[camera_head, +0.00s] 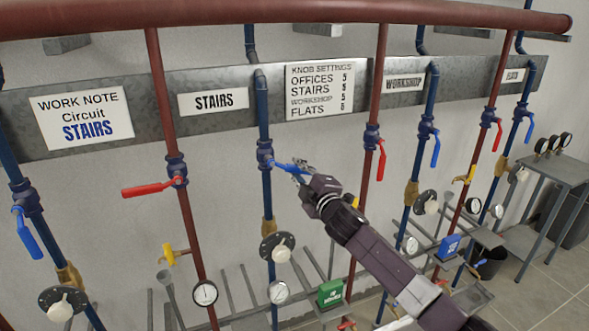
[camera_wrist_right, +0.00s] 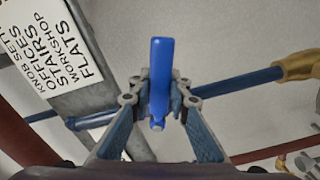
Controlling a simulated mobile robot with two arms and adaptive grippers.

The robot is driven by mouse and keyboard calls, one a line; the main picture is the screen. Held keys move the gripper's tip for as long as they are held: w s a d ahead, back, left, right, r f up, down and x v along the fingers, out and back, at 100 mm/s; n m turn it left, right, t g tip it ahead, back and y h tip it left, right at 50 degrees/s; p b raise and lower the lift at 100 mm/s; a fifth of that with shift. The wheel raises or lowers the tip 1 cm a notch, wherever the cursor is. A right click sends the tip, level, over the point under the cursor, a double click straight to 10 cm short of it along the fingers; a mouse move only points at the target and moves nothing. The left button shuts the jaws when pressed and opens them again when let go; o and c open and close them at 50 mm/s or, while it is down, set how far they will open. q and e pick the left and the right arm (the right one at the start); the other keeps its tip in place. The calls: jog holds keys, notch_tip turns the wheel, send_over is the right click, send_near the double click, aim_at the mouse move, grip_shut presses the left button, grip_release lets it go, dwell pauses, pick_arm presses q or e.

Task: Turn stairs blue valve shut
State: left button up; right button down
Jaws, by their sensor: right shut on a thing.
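The stairs blue valve (camera_head: 265,153) sits on the vertical blue pipe just right of the "STAIRS" label (camera_head: 213,101). Its blue lever handle (camera_head: 284,166) points right, roughly crosswise to the pipe. My right gripper (camera_head: 301,172) reaches in from the lower right and is shut on this handle. In the right wrist view the handle (camera_wrist_right: 161,70) stands upright between the two fingers of the gripper (camera_wrist_right: 158,103). The fingers hide part of the handle in the head view. My left gripper is not in view.
The stairs red lever (camera_head: 148,187) lies crosswise on the red pipe to the left. Other blue levers (camera_head: 435,150) and red levers (camera_head: 382,165) hang down. Gauges (camera_head: 278,292) and a green box (camera_head: 330,293) are below. A grey table (camera_head: 560,172) stands at right.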

jog(key=shift+w+d+r+n+p, duration=0.15)
jog(key=shift+r+n+p, duration=0.5)
jog(key=shift+n, duration=0.35)
jog(key=shift+s+d+r+n+p, duration=0.1)
jog(key=shift+r+n+p, duration=0.55)
jog(key=shift+n, duration=0.35)
jog(key=c, duration=1.8)
grip_release()
jog(key=shift+o, duration=0.2)
jog(key=v, duration=1.2)
